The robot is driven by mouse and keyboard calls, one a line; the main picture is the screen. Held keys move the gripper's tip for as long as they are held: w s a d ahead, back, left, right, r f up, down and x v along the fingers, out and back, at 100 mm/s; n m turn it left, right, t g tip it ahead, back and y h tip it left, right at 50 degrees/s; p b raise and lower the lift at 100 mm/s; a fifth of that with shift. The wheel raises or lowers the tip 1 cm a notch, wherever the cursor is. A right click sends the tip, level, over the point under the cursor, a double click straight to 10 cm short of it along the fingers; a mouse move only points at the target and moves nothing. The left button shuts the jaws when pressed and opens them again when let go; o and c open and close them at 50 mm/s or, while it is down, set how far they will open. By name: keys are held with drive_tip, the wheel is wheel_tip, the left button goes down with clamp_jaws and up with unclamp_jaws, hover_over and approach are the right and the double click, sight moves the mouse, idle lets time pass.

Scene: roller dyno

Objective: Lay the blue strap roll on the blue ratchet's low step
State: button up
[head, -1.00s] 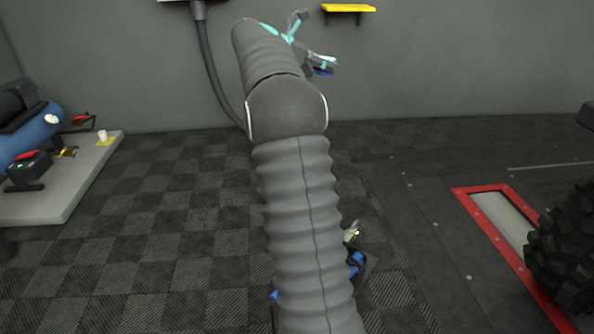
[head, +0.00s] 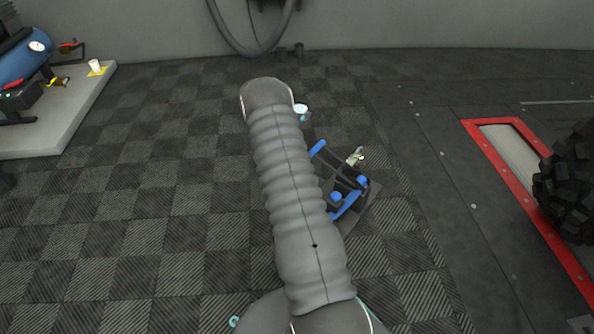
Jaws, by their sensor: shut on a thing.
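A dark device with bright blue parts (head: 345,208), seemingly the blue ratchet, stands on the floor just right of my arm in the head view. My arm covers its left side. A separate blue piece (head: 318,148) shows at its upper left, against the arm's edge; I cannot tell whether it is part of the ratchet or the strap roll. The low step cannot be made out. My gripper's fingers are hidden behind my own arm, so its hold does not show.
A red-framed floor roller (head: 512,150) and knobbly tyre (head: 568,185) are at the right. A blue compressor (head: 28,55) stands on a grey slab (head: 60,125) at the left. Checkered floor between is clear.

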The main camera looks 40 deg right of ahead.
drive_tip(key=shift+n+t, duration=0.4)
drive_tip(key=f, duration=0.6)
drive_tip(key=s+a+f+b, duration=0.1)
drive_tip(key=f, duration=0.6)
drive_tip(key=a+f+b, duration=0.1)
drive_tip(key=f, duration=0.6)
drive_tip(key=shift+s+a+f, duration=0.1)
drive_tip(key=shift+s+a, duration=0.1)
drive_tip(key=shift+f+b, duration=0.5)
drive_tip(key=shift+f, duration=1.9)
drive_tip(key=shift+f, duration=0.2)
drive_tip(key=o, duration=1.4)
